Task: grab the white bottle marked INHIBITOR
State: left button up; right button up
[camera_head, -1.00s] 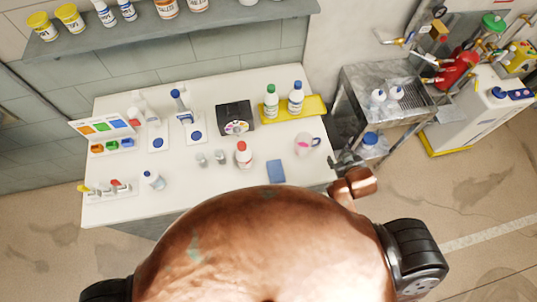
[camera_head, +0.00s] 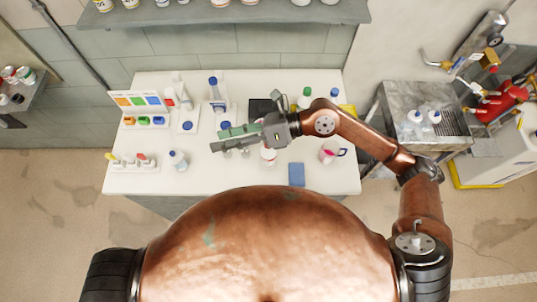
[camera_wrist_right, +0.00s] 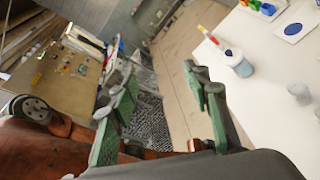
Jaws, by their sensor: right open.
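No INHIBITOR lettering can be read, so I cannot tell which bottle carries it. A red-capped white bottle (camera_head: 268,156) is partly hidden under my right gripper. A green-capped bottle (camera_head: 304,98) and a blue-capped white bottle (camera_head: 334,97) stand at the back right, partly behind my arm. My right gripper (camera_head: 216,141) is open and empty above the table, right of the small bottle, fingers pointing left. My left gripper is not in view.
A grey shelf (camera_head: 230,16) hangs behind. A metal sink (camera_head: 400,100) stands at right.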

notch_tip(320, 180, down, 6)
jog(key=w+d+n+h, duration=0.2)
jog(key=d+h, duration=0.1)
jog(key=h, duration=0.1)
jog(key=t+h, duration=0.2)
jog(key=h, duration=0.5)
send_over(269, 153)
jog(key=w+d, duration=0.2)
notch_tip(269, 153, down, 7)
jog(key=shift+n, duration=0.4)
jog(key=p+x, duration=0.1)
jog(key=x, duration=0.1)
jog(key=p+x, duration=0.1)
jog(key=x, duration=0.1)
jog(key=p+x, duration=0.1)
jog(key=x, duration=0.1)
jog(key=shift+s+f, duration=0.3)
jog(key=shift+f, duration=0.15)
jog(key=shift+w+a+f, duration=0.1)
jog(key=shift+a+f, duration=0.15)
jog(key=shift+f, duration=0.3)
jog(key=shift+c, duration=0.7)
grip_shut()
jog(key=shift+r, duration=0.1)
